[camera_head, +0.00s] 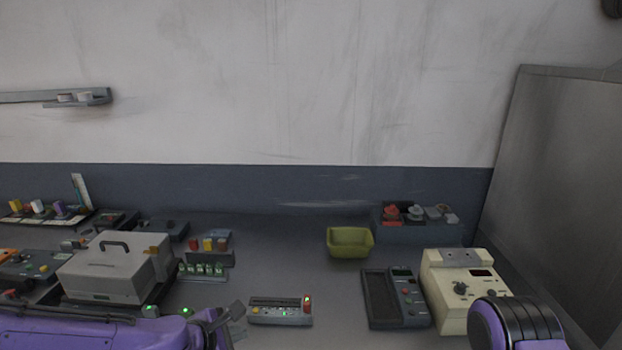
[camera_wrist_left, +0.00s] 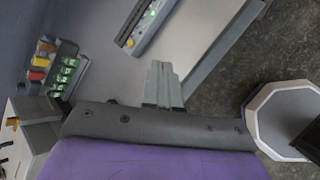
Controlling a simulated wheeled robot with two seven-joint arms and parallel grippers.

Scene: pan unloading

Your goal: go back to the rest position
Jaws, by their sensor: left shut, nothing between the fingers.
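My left gripper (camera_head: 237,312) is at the end of the purple arm that comes in from the left in the head view. Its grey fingers are together and empty, above the front part of the bench. In the left wrist view the closed fingers (camera_wrist_left: 162,82) point toward the bench surface, apart from the devices around them. At the lower right of the head view a purple and black arm part shows. The right gripper's fingers are not visible.
A small device with a red-tipped post (camera_head: 280,311) stands just right of my left gripper. A grey case (camera_head: 115,265), an olive bin (camera_head: 350,242), a dark meter (camera_head: 394,298) and a cream instrument (camera_head: 458,285) stand on the bench. Bare bench lies around the bin.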

